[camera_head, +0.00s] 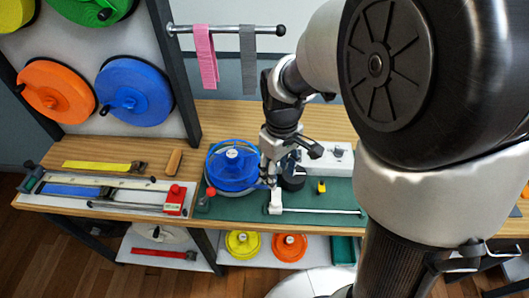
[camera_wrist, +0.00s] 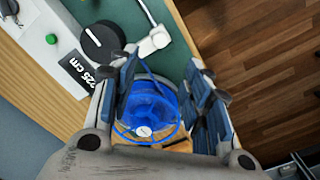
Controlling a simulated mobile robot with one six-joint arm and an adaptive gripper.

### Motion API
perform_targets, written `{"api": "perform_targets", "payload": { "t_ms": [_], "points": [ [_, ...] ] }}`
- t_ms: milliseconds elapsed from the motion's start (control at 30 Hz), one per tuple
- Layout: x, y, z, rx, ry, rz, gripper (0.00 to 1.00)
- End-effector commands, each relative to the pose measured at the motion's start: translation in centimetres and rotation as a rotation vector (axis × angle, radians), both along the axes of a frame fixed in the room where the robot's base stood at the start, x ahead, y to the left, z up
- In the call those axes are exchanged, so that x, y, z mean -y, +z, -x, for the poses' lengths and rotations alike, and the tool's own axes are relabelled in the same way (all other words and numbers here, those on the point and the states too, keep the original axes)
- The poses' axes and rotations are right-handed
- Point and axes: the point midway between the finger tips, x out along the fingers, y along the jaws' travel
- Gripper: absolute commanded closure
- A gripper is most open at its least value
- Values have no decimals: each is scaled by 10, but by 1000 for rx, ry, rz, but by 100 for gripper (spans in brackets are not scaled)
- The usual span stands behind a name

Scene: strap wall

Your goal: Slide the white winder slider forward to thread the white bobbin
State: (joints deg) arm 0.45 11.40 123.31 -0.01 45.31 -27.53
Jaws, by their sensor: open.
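The white winder slider (camera_head: 275,203) stands on the green mat at the left end of a thin metal rod (camera_head: 320,211). It also shows at the top of the wrist view (camera_wrist: 155,40). My gripper (camera_head: 269,180) is open, just behind and above the slider in the head view, beside the blue bobbin. In the wrist view my gripper (camera_wrist: 165,95) has its fingers apart, with the blue bobbin (camera_wrist: 148,108) seen between them; contact cannot be told. The winder carries this blue bobbin (camera_head: 230,170), not a white one. A white disc (camera_head: 158,232) lies on the lower shelf.
A white box with a black knob (camera_wrist: 103,40) stands beside the slider. A red-topped post (camera_head: 205,200) stands left of it. A yellow object (camera_head: 321,187) is on the mat. A cutting fixture (camera_head: 100,193) fills the bench's left. Pink (camera_head: 205,55) and grey straps hang above.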

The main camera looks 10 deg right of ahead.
Motion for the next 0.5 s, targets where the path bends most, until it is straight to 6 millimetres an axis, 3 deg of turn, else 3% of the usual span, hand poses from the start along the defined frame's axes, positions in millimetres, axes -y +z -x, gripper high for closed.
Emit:
{"api": "perform_targets", "payload": {
  "t_ms": [100,500],
  "points": [
    [0,-32,1,-4,-1,0,55],
    [0,-114,2,-4,-1,0,55]
  ]
}}
